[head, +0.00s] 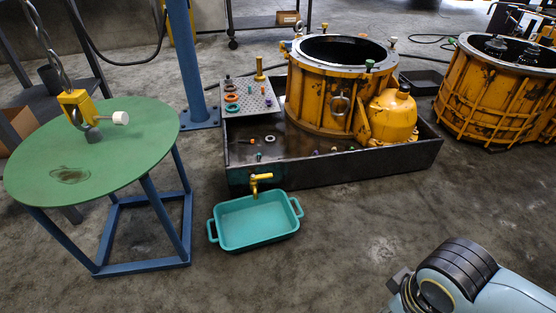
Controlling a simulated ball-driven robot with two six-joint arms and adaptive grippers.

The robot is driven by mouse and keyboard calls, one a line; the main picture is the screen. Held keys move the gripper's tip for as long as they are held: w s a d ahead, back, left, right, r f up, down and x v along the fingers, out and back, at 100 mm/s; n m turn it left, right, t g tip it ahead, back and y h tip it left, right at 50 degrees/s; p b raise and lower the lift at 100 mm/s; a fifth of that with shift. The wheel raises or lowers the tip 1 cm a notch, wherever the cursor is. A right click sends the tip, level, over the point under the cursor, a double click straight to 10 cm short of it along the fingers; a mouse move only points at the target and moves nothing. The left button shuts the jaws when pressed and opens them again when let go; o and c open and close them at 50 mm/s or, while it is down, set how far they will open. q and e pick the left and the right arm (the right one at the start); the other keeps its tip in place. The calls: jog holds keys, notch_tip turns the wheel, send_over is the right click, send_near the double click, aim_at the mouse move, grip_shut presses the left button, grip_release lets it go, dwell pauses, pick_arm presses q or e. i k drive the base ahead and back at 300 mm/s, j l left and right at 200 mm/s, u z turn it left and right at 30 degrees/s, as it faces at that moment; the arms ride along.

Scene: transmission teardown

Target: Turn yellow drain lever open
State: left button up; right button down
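The yellow drain lever (261,178) is on the front wall of the dark drip tray (350,169), near its left end. It is small in this view; a short crosspiece sticks out to the right, and a stem points down. I cannot tell how far it is turned. A teal pan with two handles (222,232) sits on the floor just below the lever. Neither gripper shows. Only a rounded grey-blue link of my arm with a dark ribbed band is at the lower right, well apart from the lever.
A yellow transmission housing (318,96) stands in the drip tray beside a perforated plate (247,98) with small parts. A round green table (130,160) and a yellow hoist hook (78,107) are left. Another yellow housing (497,92) is right. Floor in front is clear.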

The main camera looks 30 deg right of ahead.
aim_at(269, 175)
jog(key=l+u, duration=0.15)
jog(key=u, duration=0.15)
jog(key=i+l+u, duration=0.1)
jog(key=u, duration=0.25)
jog(key=i+l+u, duration=0.1)
jog(key=l+u, duration=0.15)
jog(key=l, duration=1.05)
jog(key=l+u, duration=0.25)
jog(key=l, duration=1)
